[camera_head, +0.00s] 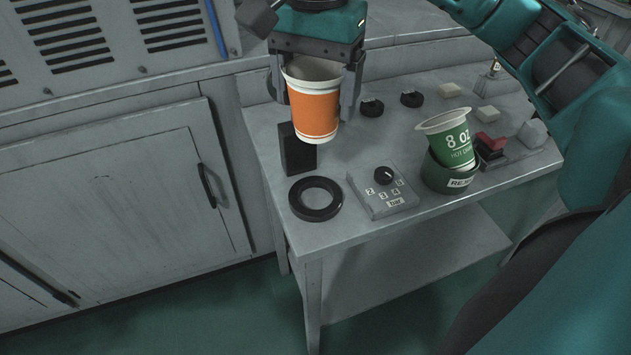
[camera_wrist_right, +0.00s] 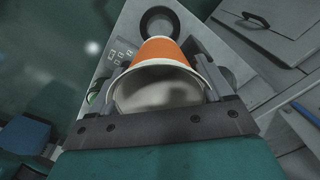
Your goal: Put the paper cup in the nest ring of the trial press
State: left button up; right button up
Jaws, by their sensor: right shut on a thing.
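An orange paper cup (camera_head: 314,108) with a white rim is held upright between the fingers of my right gripper (camera_head: 318,95), above the table and apart from it. The cup also shows in the right wrist view (camera_wrist_right: 162,52), mouth toward the camera, with my right gripper's fingers (camera_wrist_right: 160,80) on both sides. A black ring (camera_head: 316,215), which looks like the nest ring, lies flat and empty near the table's front left corner, below and in front of the cup. It also shows in the right wrist view (camera_wrist_right: 160,12). My left gripper is not in view.
A black block (camera_head: 297,150) stands behind the ring. A dial box (camera_head: 383,190) sits right of it. A green cup (camera_head: 449,140) leans in a dark green holder (camera_head: 448,178) further right. Small black and pale pieces lie behind on the grey table (camera_head: 345,231).

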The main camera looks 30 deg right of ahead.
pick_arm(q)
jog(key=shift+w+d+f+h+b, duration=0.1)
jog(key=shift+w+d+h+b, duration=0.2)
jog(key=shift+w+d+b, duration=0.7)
pick_arm(e)
jog(key=shift+f, duration=7.55)
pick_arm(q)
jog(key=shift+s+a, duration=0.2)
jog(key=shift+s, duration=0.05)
pick_arm(e)
jog(key=shift+f+b, duration=0.25)
jog(key=shift+b, duration=0.15)
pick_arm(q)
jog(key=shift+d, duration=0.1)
pick_arm(e)
jog(key=o, duration=0.9)
jog(key=shift+r, duration=0.1)
